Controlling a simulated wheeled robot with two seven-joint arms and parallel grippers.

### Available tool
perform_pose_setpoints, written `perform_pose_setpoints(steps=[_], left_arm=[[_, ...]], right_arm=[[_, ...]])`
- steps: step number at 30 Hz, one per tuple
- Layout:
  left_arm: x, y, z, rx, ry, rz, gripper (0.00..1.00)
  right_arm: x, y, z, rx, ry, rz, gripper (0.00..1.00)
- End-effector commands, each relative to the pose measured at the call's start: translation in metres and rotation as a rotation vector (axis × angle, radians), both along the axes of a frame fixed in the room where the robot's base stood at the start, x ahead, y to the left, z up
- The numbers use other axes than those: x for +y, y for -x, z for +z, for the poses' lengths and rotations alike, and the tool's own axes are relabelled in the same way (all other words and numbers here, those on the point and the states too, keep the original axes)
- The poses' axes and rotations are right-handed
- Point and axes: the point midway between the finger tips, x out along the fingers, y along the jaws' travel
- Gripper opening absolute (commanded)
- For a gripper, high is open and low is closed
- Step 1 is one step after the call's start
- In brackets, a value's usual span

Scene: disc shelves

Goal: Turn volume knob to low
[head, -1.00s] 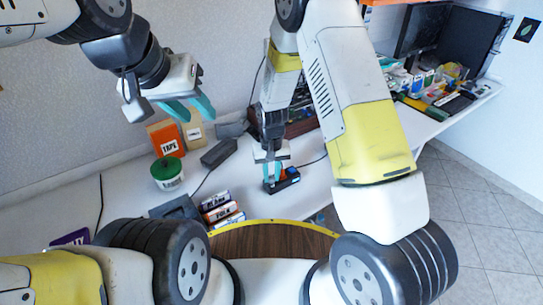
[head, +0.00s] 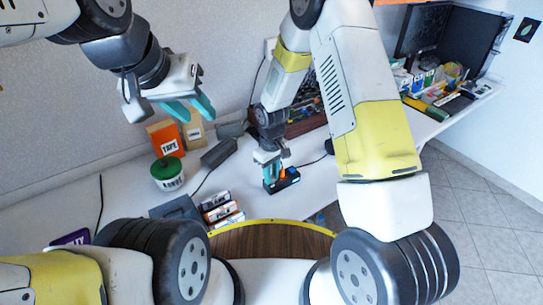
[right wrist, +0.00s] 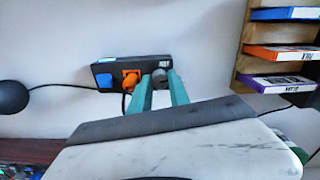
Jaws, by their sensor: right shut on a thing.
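A small black box (head: 283,184) lies on the white table, below my right gripper. In the right wrist view the box (right wrist: 118,68) has a blue part (right wrist: 104,80), an orange part (right wrist: 131,79) and a small light label. A round grey knob (right wrist: 159,74) on it is partly hidden between the teal fingers. I take it for the volume knob; its setting cannot be read. My right gripper (head: 270,163) is shut on this knob; its fingers also show in the right wrist view (right wrist: 159,85). My left gripper (head: 190,107) is open and empty, above the table's left part.
Labelled boxes (head: 218,206) stand left of the black box. A green-lidded tub (head: 168,174) and an orange tape box (head: 165,137) stand farther back. A dark cable runs from the black box. Racks of discs (right wrist: 280,52) show right in the right wrist view.

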Motion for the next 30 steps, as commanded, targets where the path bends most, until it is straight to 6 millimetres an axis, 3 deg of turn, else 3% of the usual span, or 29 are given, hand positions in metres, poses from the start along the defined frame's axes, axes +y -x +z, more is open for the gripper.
perform_pose_setpoints(steps=[11, 12, 15, 25, 30], left_arm=[[0.0, 0.0, 0.0, 0.0, 0.0, 0.0, 0.36], [0.0, 0.0, 0.0, 0.0, 0.0, 0.0, 0.36], [0.0, 0.0, 0.0, 0.0, 0.0, 0.0, 0.36], [0.0, 0.0, 0.0, 0.0, 0.0, 0.0, 0.36], [0.0, 0.0, 0.0, 0.0, 0.0, 0.0, 0.36]], right_arm=[[-0.0005, 0.001, -0.0006, 0.003, 0.001, 0.002, 0.0], [-0.0005, 0.001, -0.0006, 0.003, 0.001, 0.002, 0.3], [-0.0005, 0.0008, -0.0005, 0.002, 0.001, 0.002, 0.45], [-0.0004, 0.0001, -0.0001, 0.0, 0.001, -0.044, 0.45], [0.0003, 0.0001, -0.0001, -0.001, 0.001, -0.27, 0.45]])
